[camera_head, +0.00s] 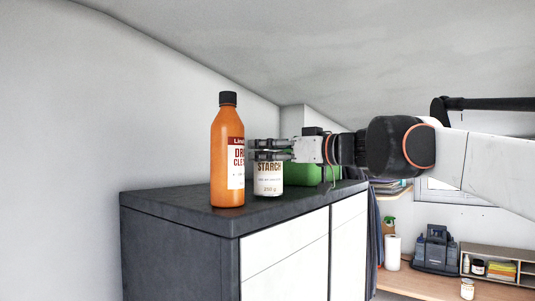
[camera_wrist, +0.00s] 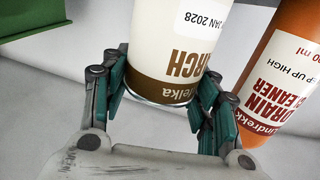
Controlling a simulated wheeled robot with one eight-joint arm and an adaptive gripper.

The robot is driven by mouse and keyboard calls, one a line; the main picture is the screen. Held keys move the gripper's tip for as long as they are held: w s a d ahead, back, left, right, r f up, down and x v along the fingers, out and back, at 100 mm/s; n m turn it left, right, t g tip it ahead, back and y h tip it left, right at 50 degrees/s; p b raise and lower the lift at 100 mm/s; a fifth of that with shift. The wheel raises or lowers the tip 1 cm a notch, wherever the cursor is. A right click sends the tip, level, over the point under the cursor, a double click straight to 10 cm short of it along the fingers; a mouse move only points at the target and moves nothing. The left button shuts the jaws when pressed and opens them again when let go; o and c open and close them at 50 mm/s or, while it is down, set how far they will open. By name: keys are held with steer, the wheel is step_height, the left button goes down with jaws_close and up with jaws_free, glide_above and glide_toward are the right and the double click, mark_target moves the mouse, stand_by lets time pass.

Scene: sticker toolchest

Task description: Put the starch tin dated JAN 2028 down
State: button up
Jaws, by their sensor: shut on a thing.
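The starch tin (camera_head: 268,182) is white with a brown band and stands upright at the top of the dark cabinet in the head view. In the wrist view the tin (camera_wrist: 168,50) carries a label reading JAN 2028. My gripper (camera_head: 262,150) reaches in from the right and is shut on the tin; its teal finger pads (camera_wrist: 160,90) lie on both sides of it. The tin's base appears at the cabinet top (camera_head: 180,205); I cannot tell whether it touches.
An orange drain cleaner bottle (camera_head: 227,160) with a black cap stands close left of the tin; it also shows in the wrist view (camera_wrist: 290,75). A green box (camera_head: 306,171) sits behind, to the right. The cabinet top's left part is clear. A wooden bench (camera_head: 410,283) stands lower right.

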steer(key=shift+f, duration=0.3)
steer(key=shift+f, duration=0.1)
steer(key=o, duration=1.3)
